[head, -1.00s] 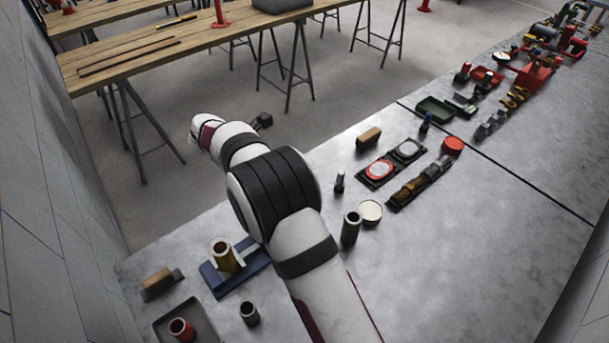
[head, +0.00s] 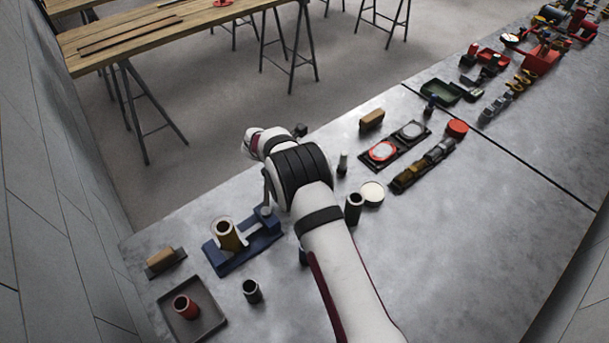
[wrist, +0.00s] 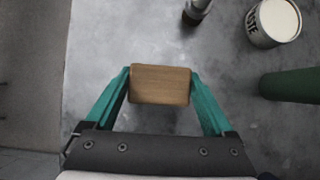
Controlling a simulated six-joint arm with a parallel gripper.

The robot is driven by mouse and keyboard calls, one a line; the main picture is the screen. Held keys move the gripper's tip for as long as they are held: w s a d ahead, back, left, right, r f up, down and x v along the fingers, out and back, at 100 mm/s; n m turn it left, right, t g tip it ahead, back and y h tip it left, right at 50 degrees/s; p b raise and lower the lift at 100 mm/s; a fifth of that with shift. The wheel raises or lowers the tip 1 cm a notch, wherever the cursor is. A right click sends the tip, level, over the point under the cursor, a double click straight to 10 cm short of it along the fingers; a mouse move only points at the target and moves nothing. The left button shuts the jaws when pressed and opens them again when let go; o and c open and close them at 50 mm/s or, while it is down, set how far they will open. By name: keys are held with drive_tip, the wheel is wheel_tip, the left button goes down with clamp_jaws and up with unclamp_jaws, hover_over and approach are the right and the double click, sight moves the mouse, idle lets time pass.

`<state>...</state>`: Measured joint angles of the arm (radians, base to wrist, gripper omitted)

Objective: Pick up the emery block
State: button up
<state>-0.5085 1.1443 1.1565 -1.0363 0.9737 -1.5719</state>
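A wood-brown block (wrist: 160,84), which I take for the emery block, lies between the two green fingers of my gripper (wrist: 160,76) in the wrist view. One finger is close along each side, with almost no gap visible. I cannot tell whether the fingers press on it, or whether it rests on the bench. In the head view my arm hides the fingers and this block. Similar brown-topped blocks show in the head view, one at the far edge (head: 372,119) and one at the left end (head: 160,257).
On the grey bench (head: 460,250), a white-topped tin (head: 372,192) and dark cylinders (head: 354,208) stand right of my arm. A blue stand (head: 237,258) with a brass-coloured sleeve (head: 229,235) and a tray (head: 190,320) with a red cylinder are at left. The bench front is clear.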

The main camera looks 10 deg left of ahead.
drive_tip(key=c, duration=0.9)
drive_tip(key=shift+r, duration=0.15)
